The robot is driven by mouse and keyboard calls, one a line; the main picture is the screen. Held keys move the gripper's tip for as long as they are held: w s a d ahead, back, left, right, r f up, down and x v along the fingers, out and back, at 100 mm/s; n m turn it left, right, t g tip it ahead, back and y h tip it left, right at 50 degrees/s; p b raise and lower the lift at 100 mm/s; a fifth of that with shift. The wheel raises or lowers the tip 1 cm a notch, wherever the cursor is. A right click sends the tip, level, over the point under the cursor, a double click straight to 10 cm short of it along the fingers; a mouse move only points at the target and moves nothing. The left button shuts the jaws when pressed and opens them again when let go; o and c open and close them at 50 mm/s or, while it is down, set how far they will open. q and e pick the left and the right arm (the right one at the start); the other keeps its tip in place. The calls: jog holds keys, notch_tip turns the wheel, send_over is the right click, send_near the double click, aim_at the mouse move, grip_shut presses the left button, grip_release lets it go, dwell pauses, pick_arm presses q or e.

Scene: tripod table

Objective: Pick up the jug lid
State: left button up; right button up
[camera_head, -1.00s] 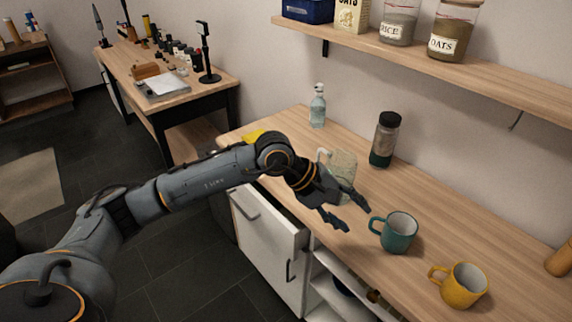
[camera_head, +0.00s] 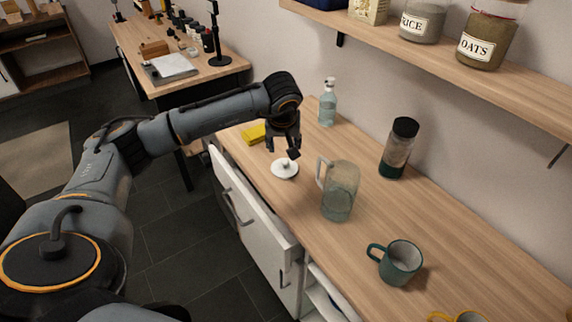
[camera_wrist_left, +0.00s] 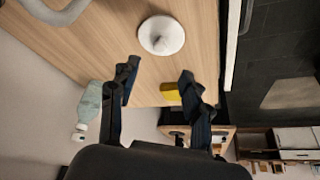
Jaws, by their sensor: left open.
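The jug lid (camera_head: 285,169) is a white disc with a small knob, lying on the wooden counter near its front edge. It also shows in the left wrist view (camera_wrist_left: 161,36), beyond the fingertips. My left gripper (camera_head: 283,150) is open and empty, pointing down just above and behind the lid. Its two fingers (camera_wrist_left: 158,80) show apart in the wrist view, with the lid ahead of the gap between them. The clear glass jug (camera_head: 341,192) stands upright without a lid to the right of the jug lid. My right gripper is not in view.
A yellow object (camera_head: 253,133) lies left of the gripper. A clear bottle (camera_head: 328,104) stands behind, a dark-capped jar (camera_head: 398,150) at the back right. A green mug (camera_head: 400,263) and a yellow mug (camera_head: 462,317) stand to the right. An open drawer (camera_head: 250,212) juts out in front.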

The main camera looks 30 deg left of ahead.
aim_at(285, 161)
pick_arm(q)
jog(key=x, duration=0.3)
jog(key=p+x, duration=0.1)
jog(key=x, duration=0.2)
jog(key=shift+d+f+p, duration=0.1)
jog(key=shift+f+p, duration=0.05)
jog(key=shift+p, duration=0.25)
jog(key=shift+x, duration=1.25)
jog(key=shift+w+f+p, duration=0.1)
jog(key=shift+f+p, duration=0.2)
jog(key=shift+c, duration=0.4)
jog(key=c, duration=0.7)
grip_shut()
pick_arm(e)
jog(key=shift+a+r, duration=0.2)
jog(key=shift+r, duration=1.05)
